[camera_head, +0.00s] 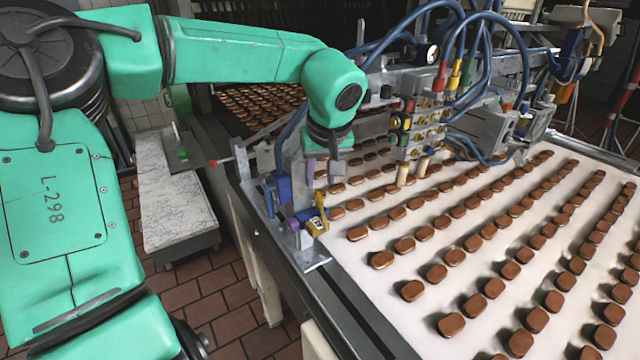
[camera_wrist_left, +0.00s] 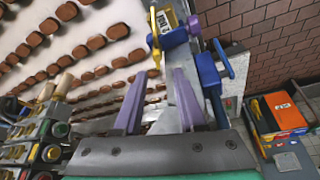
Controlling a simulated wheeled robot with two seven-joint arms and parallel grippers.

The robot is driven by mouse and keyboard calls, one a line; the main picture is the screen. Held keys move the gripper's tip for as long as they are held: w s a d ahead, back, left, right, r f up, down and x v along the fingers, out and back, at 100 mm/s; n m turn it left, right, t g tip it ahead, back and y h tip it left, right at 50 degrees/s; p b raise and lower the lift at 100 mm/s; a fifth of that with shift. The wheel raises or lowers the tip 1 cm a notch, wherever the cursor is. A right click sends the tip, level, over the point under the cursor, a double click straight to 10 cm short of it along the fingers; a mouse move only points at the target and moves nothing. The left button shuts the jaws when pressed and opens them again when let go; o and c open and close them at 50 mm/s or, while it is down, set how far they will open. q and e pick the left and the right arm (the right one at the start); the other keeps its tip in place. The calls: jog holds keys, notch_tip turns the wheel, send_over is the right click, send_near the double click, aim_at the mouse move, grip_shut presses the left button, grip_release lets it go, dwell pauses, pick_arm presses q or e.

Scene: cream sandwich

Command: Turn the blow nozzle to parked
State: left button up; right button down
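A small fitting stands on the near left rail of the conveyor, with a yellow labelled part (camera_head: 316,222), a blue block and a purple knob; it looks like the blow nozzle, though I cannot be sure. Its yellow part also shows at the top of the left wrist view (camera_wrist_left: 166,22). A blue lever-like piece (camera_wrist_left: 222,66) stands beside it. My left gripper (camera_head: 321,172) points down just above and behind the fitting. In the left wrist view its two purple fingers (camera_wrist_left: 160,80) are apart with nothing held between them; the fitting lies beyond their tips. My right gripper is not in view.
A white conveyor belt (camera_head: 385,290) carries rows of brown biscuits. A manifold with valves, hoses and cream-coloured tips (camera_head: 420,130) stands right of my left gripper. A marble-topped cart (camera_head: 172,205) stands left. An orange-and-blue box (camera_wrist_left: 280,112) shows right in the wrist view.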

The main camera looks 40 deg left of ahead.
aim_at(320, 193)
pick_arm(q)
jog(key=x, duration=0.5)
jog(key=shift+w+p, duration=0.35)
jog(key=shift+w, duration=0.1)
jog(key=shift+s+a+f, duration=0.1)
jog(key=shift+f, duration=0.05)
jog(key=shift+s, duration=0.2)
jog(key=c, duration=0.3)
jog(key=shift+w, duration=0.1)
grip_shut()
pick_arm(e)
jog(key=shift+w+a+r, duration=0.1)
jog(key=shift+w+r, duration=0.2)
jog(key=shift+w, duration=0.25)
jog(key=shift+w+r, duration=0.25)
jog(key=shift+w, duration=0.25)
